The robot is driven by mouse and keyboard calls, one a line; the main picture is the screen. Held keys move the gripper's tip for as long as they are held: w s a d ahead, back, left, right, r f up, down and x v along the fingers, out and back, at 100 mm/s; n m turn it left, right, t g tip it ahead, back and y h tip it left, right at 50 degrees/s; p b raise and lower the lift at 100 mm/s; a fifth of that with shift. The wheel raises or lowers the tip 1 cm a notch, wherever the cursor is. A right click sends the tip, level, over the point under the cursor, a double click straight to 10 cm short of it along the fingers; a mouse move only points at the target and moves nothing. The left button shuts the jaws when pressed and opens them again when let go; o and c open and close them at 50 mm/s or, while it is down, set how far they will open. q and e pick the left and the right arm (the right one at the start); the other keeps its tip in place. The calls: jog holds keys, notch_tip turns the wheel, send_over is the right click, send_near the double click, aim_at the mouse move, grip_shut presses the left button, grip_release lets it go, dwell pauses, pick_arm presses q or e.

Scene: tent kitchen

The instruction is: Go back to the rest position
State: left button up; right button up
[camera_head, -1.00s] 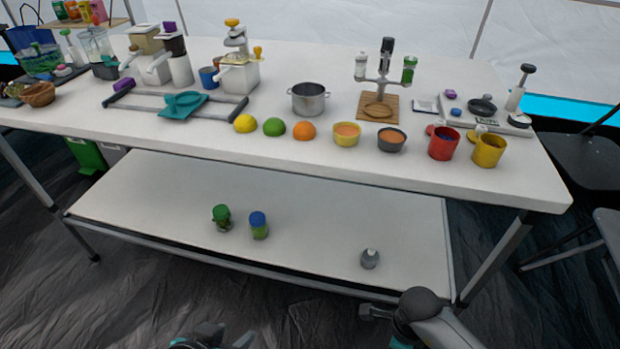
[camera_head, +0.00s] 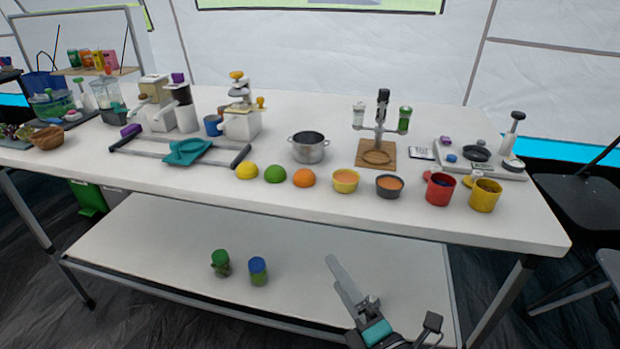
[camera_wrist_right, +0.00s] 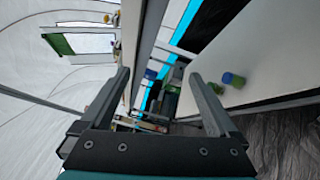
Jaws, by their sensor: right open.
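My right gripper (camera_head: 337,278) shows in the head view at the bottom, right of centre, in front of the lower shelf (camera_head: 180,235). Its two long grey fingers point up and to the left. In the right wrist view the same gripper (camera_wrist_right: 160,75) has its fingers wide apart with nothing between them. My left gripper does not show in the head view.
The white table (camera_head: 330,215) is crowded: a pot (camera_head: 309,149), fruit halves, bowls, a red mug (camera_head: 438,189) and a yellow mug (camera_head: 485,195). A green-lidded jar (camera_head: 221,263) and a blue-lidded jar (camera_head: 257,271) stand on the shelf. Black chairs (camera_head: 575,205) are at right.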

jog(key=s+d+f+m+g+h, duration=0.1)
jog(key=s+d+f+m+h, duration=0.1)
jog(key=d+m+h, duration=0.55)
jog(key=s+d+f+m+g+h, duration=0.2)
jog(key=d+m, duration=0.2)
jog(key=m, duration=0.6)
jog(key=s+a+f+m+g+y+p, duration=0.3)
jog(key=s+f+m+g+p, duration=0.3)
jog(key=s+f+g+p, duration=0.55)
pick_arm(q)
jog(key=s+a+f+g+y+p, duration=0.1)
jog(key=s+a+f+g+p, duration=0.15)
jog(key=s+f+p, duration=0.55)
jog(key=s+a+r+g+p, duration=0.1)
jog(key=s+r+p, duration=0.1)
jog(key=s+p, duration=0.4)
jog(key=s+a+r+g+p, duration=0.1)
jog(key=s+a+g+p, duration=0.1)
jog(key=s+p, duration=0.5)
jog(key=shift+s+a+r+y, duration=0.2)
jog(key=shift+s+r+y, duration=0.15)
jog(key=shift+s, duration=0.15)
pick_arm(e)
jog(key=s+d+r, duration=0.1)
jog(key=s+d, duration=0.1)
jog(key=s, duration=0.8)
jog(key=s+d+r+h, duration=0.1)
jog(key=s+d, duration=0.2)
jog(key=s, duration=0.8)
jog(key=shift+g, duration=0.45)
